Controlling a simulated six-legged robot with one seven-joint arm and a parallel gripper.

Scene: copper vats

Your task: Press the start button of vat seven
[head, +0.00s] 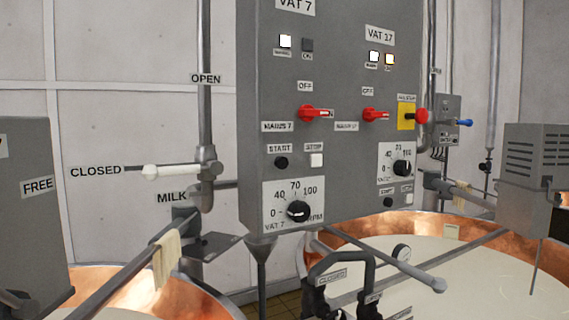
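The grey control panel (345,205) stands in the middle of the head view, with a VAT 7 label (295,6) at the top of its left half. The vat 7 start button (281,162) is a round black button under a START label (279,148). Nothing covers the start button. I do not see my gripper.
The right half holds the VAT 17 controls: a red switch (375,115), a dial (402,168), a black start button (387,202) and a red emergency knob (420,115). Copper vats (215,296) stand below. A dark valve assembly with a grey lever (390,265) stands before the panel.

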